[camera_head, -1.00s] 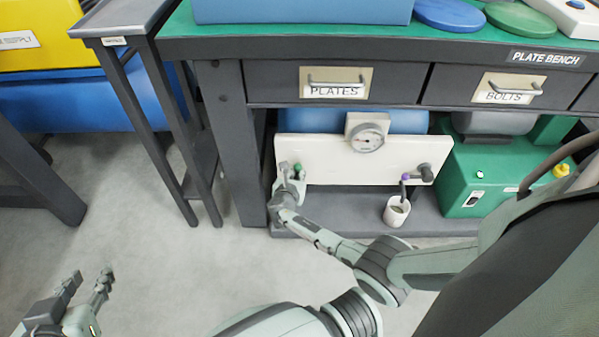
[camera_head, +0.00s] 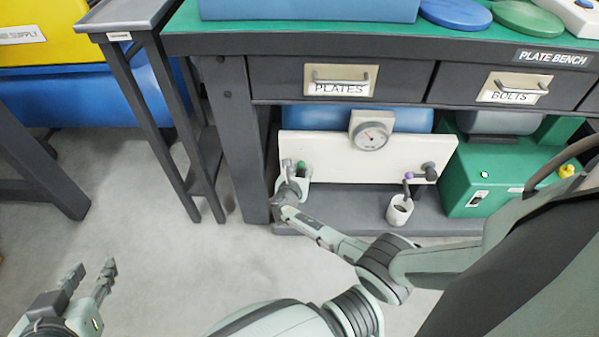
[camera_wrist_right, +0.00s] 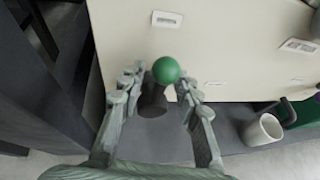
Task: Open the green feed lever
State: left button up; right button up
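The green feed lever shows as a green ball knob (camera_wrist_right: 166,70) on a dark stem in the right wrist view. It also shows small in the head view (camera_head: 301,167), at the left end of a cream panel (camera_head: 330,150). My right gripper (camera_wrist_right: 160,82) is open, with one finger on each side of the knob and stem. I cannot tell whether either finger touches it. In the head view my right gripper (camera_head: 293,168) is at the panel's left end. My left gripper (camera_head: 90,270) is open and empty over the floor at lower left.
A gauge (camera_head: 371,136) sits on the panel's top edge. A purple-tipped lever (camera_head: 408,178) is at the right, above a white cup (camera_head: 399,210). The plate bench (camera_head: 240,140) has drawers above and a leg left of the right gripper. A green box (camera_head: 500,165) stands at right.

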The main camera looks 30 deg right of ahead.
jog(key=v, duration=1.2)
